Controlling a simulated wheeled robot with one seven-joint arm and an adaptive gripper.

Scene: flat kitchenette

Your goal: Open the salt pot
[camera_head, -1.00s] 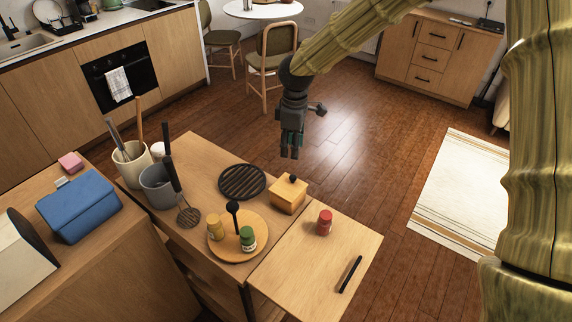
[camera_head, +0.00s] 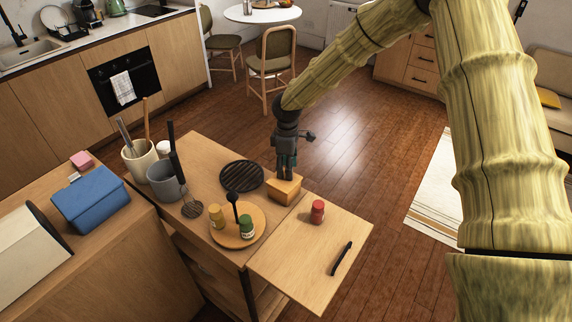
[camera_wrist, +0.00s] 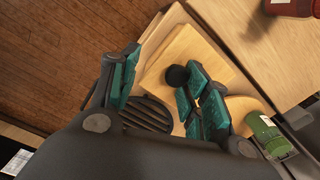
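The salt pot (camera_head: 284,192) is a square wooden box on the cart top, with a wooden lid. It also shows in the wrist view (camera_wrist: 212,58), where its round black knob (camera_wrist: 177,76) stands on the lid. My gripper (camera_head: 287,174) points down right over the pot and hides the knob in the head view. In the wrist view my gripper (camera_wrist: 160,76) is open, with the knob between the fingers, nearer the right-hand ones. I cannot tell whether a finger touches the knob. The lid looks seated on the box.
A black round trivet (camera_head: 241,176) lies just left of the pot. A round wooden tray (camera_head: 222,235) holds a yellow jar (camera_head: 216,215) and a green jar (camera_head: 246,226). A red jar (camera_head: 317,211) stands on the side leaf (camera_head: 290,265). Utensil pots stand farther left.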

